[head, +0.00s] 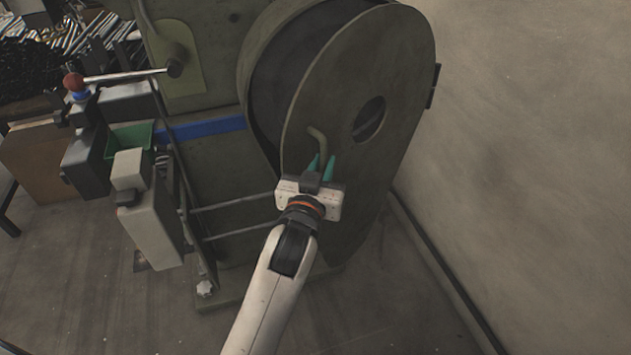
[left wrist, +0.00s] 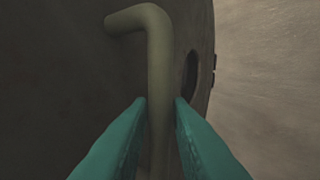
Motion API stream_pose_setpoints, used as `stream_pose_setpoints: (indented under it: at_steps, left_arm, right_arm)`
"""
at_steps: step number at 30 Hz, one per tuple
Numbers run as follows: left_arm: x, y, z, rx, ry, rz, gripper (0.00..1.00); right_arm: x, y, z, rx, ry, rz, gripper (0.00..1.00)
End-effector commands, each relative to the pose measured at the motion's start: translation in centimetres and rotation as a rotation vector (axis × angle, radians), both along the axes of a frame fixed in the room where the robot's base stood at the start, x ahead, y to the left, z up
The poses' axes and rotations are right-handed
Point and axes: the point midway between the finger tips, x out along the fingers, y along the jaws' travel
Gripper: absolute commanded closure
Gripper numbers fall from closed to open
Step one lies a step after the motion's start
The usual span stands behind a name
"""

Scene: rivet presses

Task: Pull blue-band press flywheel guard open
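The flywheel guard (head: 405,75) is a large dark olive plate with a round hole, on the side of the blue-band press (head: 215,165). A dark gap shows between its left edge and the round housing behind. Its bent olive handle (head: 318,135) also shows in the left wrist view (left wrist: 158,60). My left gripper (head: 322,164) has its green fingers on both sides of the handle's upright part, close against it, and looks shut on it. The fingers (left wrist: 160,105) hide little of the handle. My right gripper is not in view.
A blue band (head: 205,129) crosses the press body. A red-knobbed lever (head: 120,76), a green bin (head: 130,140) and grey boxes stand out at the left. A bare wall (head: 530,120) is close on the right, with floor between.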

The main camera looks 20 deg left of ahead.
Motion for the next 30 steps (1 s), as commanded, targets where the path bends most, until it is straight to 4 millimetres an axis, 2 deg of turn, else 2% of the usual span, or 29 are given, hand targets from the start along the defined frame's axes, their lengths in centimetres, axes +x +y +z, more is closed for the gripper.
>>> stream_pose_setpoints:
  at_steps: [9, 15, 21, 30]
  left_arm:
    - [-6.4, -0.1, -0.1, -0.002, 0.003, -0.001, 0.82]
    - [-9.6, -0.1, -0.1, -0.002, 0.002, -0.001, 0.82]
    - [-11.0, -0.1, 0.0, 0.000, 0.001, 0.000, 0.82]
    - [-11.2, -0.1, 0.1, 0.000, -0.001, 0.000, 0.82]
  right_arm:
    - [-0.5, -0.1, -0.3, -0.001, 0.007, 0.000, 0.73]
    - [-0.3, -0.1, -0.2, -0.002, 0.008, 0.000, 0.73]
    - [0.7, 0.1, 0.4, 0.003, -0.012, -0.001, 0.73]
    - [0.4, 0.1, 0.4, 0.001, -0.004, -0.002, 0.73]
